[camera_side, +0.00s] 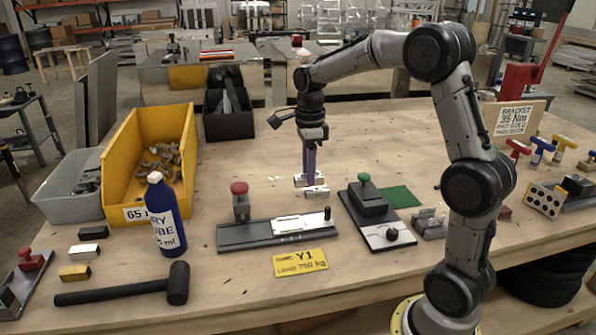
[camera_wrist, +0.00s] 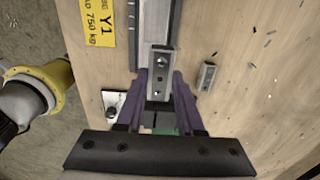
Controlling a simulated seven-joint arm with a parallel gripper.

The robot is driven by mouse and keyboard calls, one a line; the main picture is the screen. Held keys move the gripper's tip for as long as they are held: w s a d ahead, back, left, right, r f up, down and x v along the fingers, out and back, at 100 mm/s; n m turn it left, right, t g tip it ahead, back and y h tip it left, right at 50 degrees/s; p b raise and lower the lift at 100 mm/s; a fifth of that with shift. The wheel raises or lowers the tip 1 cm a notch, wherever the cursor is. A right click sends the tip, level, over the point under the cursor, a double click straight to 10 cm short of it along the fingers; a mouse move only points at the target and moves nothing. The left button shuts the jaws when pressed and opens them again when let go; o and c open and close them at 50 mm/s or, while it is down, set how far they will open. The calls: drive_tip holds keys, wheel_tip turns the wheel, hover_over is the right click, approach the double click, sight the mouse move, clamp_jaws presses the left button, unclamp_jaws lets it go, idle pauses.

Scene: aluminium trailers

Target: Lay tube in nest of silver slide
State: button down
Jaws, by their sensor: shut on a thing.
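My gripper (camera_side: 311,182) has purple fingers pointing down. In the wrist view the fingers (camera_wrist: 160,85) are shut on a short silver piece with two holes (camera_wrist: 161,64), which I take for the tube. In the side view the tube (camera_side: 318,193) is at the fingertips, and I cannot tell its exact height above the table. The silver slide (camera_side: 298,223) is a pale carriage on a dark rail, nearer the side camera and to the left of the tube. Its rail also shows at the top of the wrist view (camera_wrist: 155,20). Its nest is not clearly visible.
A similar small silver piece (camera_wrist: 207,76) lies beside the gripper. A dark slide with a green knob (camera_side: 365,197) stands to the right. A red-topped post (camera_side: 240,202), yellow Y1 label (camera_side: 300,262), blue bottle (camera_side: 166,220) and mallet (camera_side: 178,283) are nearby.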

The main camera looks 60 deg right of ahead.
drive_tip(key=s+a+r, duration=0.2)
drive_tip(key=s+a, duration=0.5)
drive_tip(key=s, duration=0.4)
hover_over(289, 225)
drive_tip(key=f, duration=0.8)
drive_tip(key=shift+s+f, duration=0.2)
drive_tip(key=shift+s, duration=0.15)
drive_tip(key=shift+w+d+f, duration=0.1)
drive_tip(key=shift+w+f, duration=0.1)
drive_tip(key=shift+f, duration=0.8)
drive_tip(key=shift+w+f, duration=0.15)
drive_tip(key=shift+f, duration=0.8)
drive_tip(key=shift+f, duration=0.15)
drive_tip(key=c, duration=0.5)
unclamp_jaws()
drive_tip(key=shift+c, duration=0.2)
